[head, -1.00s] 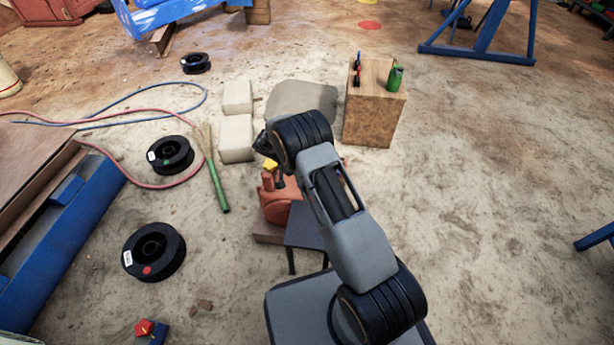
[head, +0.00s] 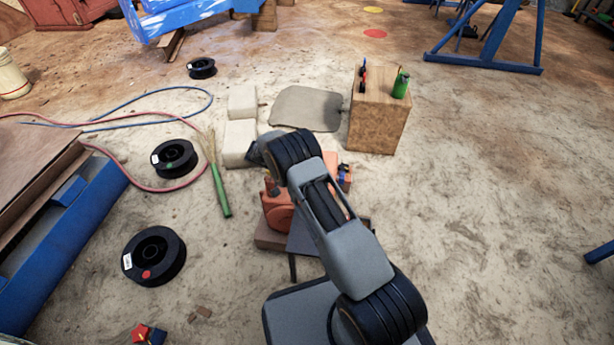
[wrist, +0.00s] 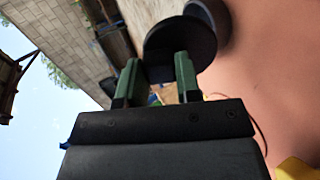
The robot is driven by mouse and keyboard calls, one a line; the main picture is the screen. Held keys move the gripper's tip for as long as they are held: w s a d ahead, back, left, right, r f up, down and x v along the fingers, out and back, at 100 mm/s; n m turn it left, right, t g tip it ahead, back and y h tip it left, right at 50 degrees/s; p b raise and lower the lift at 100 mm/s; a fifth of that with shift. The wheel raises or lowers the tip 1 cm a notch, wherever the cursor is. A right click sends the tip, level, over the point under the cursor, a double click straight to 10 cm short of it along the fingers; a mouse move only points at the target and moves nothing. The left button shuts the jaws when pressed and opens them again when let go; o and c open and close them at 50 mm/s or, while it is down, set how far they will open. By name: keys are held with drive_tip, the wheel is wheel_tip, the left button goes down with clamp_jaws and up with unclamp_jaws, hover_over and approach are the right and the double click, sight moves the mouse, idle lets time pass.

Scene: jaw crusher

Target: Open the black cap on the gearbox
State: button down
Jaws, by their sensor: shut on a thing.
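The orange gearbox (head: 278,212) stands on a low brown base, partly hidden behind my arm in the head view. In the wrist view its salmon-orange side (wrist: 270,80) fills the right. The black cap (wrist: 180,45) is a round dark disc at the tips of my gripper (wrist: 158,72). The two green fingers are shut on it, one on each side. A dark round neck (wrist: 210,18) shows just behind the cap at upper right; whether they touch is unclear. My fingers are hidden in the head view.
A wooden box (head: 378,120) with a green bottle (head: 401,85) stands behind to the right. Pale blocks (head: 240,140) and a green-handled broom (head: 220,188) lie left of the gearbox. Black spools (head: 154,256) and hoses lie farther left.

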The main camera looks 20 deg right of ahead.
drive_tip(key=c, duration=0.8)
unclamp_jaws()
drive_tip(key=p+v, duration=0.2)
drive_tip(key=v, duration=1)
